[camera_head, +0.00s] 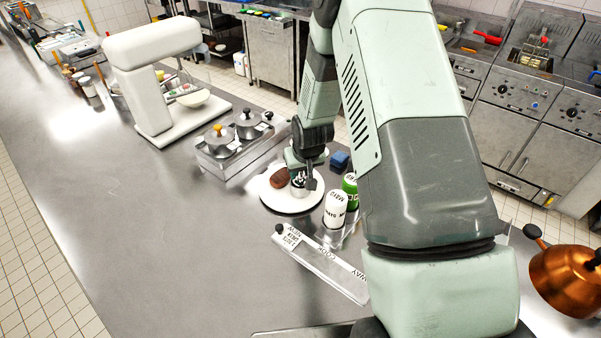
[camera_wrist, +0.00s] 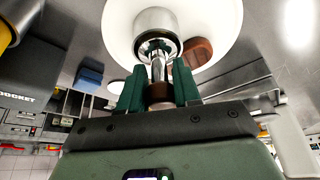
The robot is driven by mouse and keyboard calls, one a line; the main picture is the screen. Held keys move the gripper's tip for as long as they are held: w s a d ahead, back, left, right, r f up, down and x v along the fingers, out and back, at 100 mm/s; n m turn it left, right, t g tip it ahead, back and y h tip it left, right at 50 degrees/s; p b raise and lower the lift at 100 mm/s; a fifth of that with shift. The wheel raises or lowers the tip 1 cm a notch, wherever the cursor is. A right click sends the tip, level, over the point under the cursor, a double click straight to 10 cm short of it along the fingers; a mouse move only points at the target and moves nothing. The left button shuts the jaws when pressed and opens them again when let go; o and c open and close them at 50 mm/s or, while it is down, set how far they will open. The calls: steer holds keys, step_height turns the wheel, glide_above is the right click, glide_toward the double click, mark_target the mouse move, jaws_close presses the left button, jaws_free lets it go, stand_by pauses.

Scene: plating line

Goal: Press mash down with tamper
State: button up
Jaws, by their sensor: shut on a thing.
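My gripper (camera_head: 302,172) reaches down over the white plate (camera_head: 272,198). In the wrist view my gripper (camera_wrist: 157,76) has its green fingers on both sides of the tamper (camera_wrist: 158,68), shut on it. The tamper has a shiny metal shaft and a brown part near my palm. Its far end is at a metal ring (camera_wrist: 154,20) on the plate (camera_wrist: 225,25). The ring hides how deep the tamper sits. A brown piece of food (camera_head: 280,178) lies beside the ring on the plate, and shows in the wrist view (camera_wrist: 200,52). The mash is not visible.
A white labelled bottle (camera_head: 335,208) and a green one (camera_head: 350,185) stand close right of the plate. A blue block (camera_head: 340,160) lies behind. Lidded pots (camera_head: 220,137) stand behind left. A labelled rail (camera_head: 325,262) lies in front. The counter at left is clear.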

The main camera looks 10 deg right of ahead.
steer(key=shift+r, duration=2.85)
steer(key=shift+w, duration=0.1)
